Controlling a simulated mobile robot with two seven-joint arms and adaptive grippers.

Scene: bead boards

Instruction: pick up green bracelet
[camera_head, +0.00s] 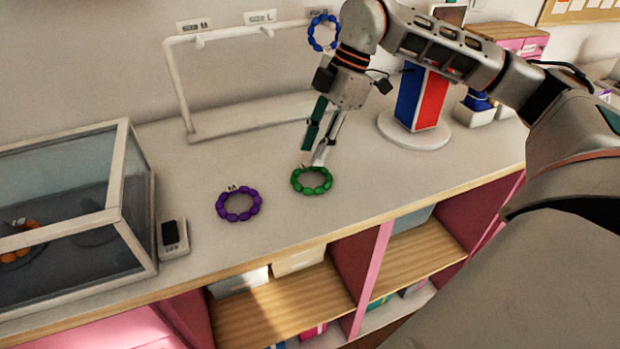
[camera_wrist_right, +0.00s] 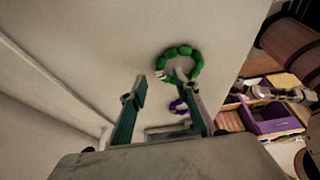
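The green bracelet (camera_head: 311,181) is a ring of green beads lying flat on the white counter. My right gripper (camera_head: 312,158) hangs over the counter with its fingertips at the back edge of this bracelet. In the right wrist view the green bracelet (camera_wrist_right: 180,65) shows just past the fingertips, nearer the right finger. The gripper (camera_wrist_right: 162,88) has its two fingers apart and nothing is seen held between them. I cannot tell whether a fingertip touches the beads. My left gripper is not in view.
A purple bracelet (camera_head: 238,204) lies left of the green one. A white rack (camera_head: 180,85) stands behind, with a blue bracelet (camera_head: 323,32) near its top right. A glass case (camera_head: 70,220) and a small device (camera_head: 173,238) are at left. A red and blue display (camera_head: 420,100) stands right.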

